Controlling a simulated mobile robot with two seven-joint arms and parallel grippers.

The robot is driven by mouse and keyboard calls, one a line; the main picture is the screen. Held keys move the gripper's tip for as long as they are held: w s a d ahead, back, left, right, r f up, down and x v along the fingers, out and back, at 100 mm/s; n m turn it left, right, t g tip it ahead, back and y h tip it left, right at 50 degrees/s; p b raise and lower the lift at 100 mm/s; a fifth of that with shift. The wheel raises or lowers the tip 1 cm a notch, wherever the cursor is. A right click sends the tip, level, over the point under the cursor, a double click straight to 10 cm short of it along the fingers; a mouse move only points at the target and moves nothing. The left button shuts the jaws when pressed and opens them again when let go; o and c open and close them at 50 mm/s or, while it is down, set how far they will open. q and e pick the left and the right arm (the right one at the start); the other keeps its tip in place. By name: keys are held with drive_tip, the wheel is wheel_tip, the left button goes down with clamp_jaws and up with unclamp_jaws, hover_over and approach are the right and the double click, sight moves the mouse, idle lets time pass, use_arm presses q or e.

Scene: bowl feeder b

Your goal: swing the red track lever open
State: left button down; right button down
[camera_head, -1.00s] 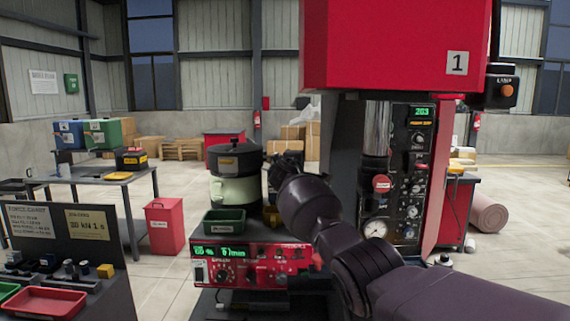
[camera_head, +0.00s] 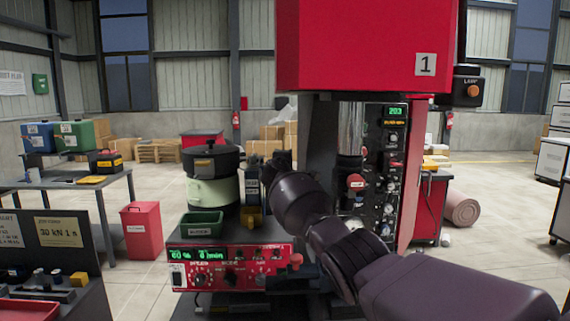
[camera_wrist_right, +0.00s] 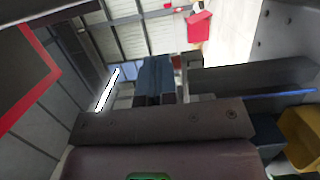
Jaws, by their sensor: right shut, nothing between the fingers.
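A small red knob (camera_head: 296,261) shows at the right end of the red control panel in the head view, beside my forearm. It may be the track lever's handle, but I cannot tell for certain. The bowl feeder (camera_head: 213,190), pale green with a dark top, stands on the control box left of my right arm. My right gripper (camera_head: 275,165) is beside the feeder's right side, largely hidden by my own wrist. In the right wrist view the dark fingers (camera_wrist_right: 155,80) are together and empty. My left gripper is out of view.
A yellow block (camera_head: 251,217) sits below my right gripper; a yellow part also shows in the wrist view (camera_wrist_right: 300,140). A green tray (camera_head: 201,223) is on the control box (camera_head: 228,267). The red press (camera_head: 365,45) stands close to the right.

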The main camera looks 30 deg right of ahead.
drive_tip(key=shift+s, duration=0.1)
idle(0.4)
drive_tip(key=v, duration=1)
drive_tip(key=shift+s+a+p, duration=0.25)
drive_tip(key=shift+p, duration=0.15)
idle(0.5)
